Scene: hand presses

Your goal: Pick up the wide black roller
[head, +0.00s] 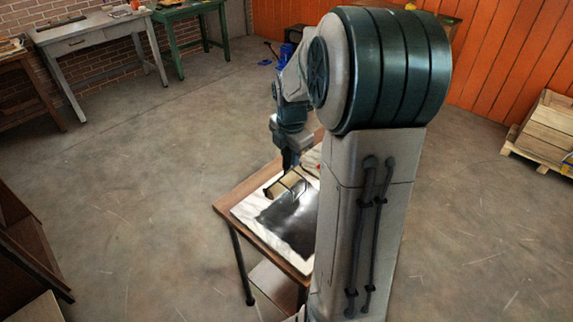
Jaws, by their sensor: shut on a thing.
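My gripper (290,165) is small in the head view, pointing down over the small table. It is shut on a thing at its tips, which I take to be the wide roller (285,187). The roller shows a tan-olive face with dark edges and lies just below the jaws, at the back edge of a black ink patch (287,222) on a pale slab (243,211). I cannot tell whether the roller touches the slab. The finger details are too small to see, and my arm hides the right part of the table.
The slab lies on a brown wooden table (223,205) with dark legs. A small red thing (318,167) shows beside my arm. A grey table (90,27) and a green table (190,10) stand at the back left. Stacked boards (550,125) are at the right. Floor between is clear.

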